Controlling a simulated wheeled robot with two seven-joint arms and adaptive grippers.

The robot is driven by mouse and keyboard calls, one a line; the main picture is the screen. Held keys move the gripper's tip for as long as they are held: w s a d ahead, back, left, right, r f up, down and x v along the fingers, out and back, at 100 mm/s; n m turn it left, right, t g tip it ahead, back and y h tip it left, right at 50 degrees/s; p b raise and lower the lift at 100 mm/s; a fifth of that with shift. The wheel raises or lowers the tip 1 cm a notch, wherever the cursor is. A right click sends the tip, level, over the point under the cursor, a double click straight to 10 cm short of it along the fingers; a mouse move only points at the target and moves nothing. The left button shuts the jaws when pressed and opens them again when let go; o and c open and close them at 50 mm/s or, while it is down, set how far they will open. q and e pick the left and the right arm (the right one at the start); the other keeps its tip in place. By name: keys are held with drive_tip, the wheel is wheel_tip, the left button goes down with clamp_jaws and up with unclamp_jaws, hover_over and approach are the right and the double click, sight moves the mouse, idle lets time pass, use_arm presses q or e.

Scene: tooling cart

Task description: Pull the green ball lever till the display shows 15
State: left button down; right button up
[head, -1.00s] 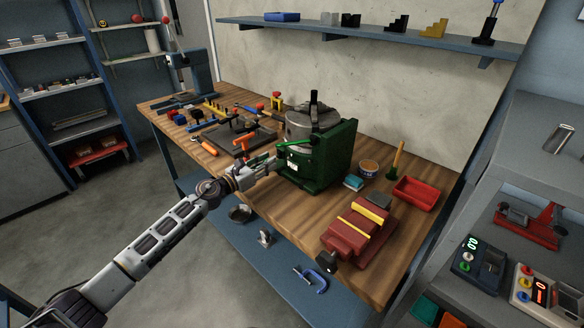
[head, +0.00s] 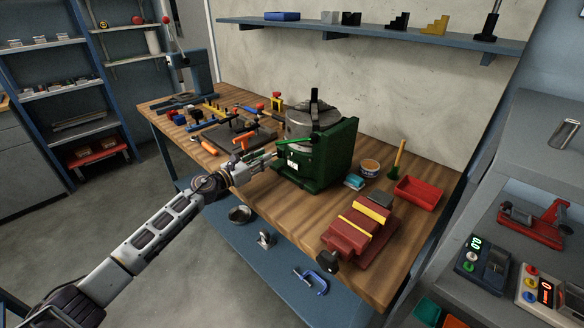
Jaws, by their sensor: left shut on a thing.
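A green machine (head: 340,155) stands on the wooden bench, with a grey round table on top. A dark green lever (head: 297,141) runs across its upper front. A small white display (head: 293,166) sits on its front face; its digits are too small to read. My left gripper (head: 270,158) reaches in from the left at the machine's left front side. It is shut on what appears to be the green ball lever, whose held end is mostly hidden by the fingers. My right gripper is not in view.
A red vise (head: 360,228) and a red tray (head: 417,193) lie to the right on the bench. Several tools lie around a dark plate (head: 238,136) at the left. Boxes with lit displays (head: 481,264) stand on the grey shelf at the right.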

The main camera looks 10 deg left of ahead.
use_arm(q)
drive_tip(key=shift+w+a, duration=0.25)
drive_tip(key=shift+a, duration=0.1)
idle(0.5)
drive_tip(key=c, duration=1.2)
unclamp_jaws()
drive_tip(key=shift+o, duration=0.2)
drive_tip(key=shift+d, duration=0.15)
drive_tip(key=shift+s, duration=0.1)
drive_tip(key=shift+s, duration=0.1)
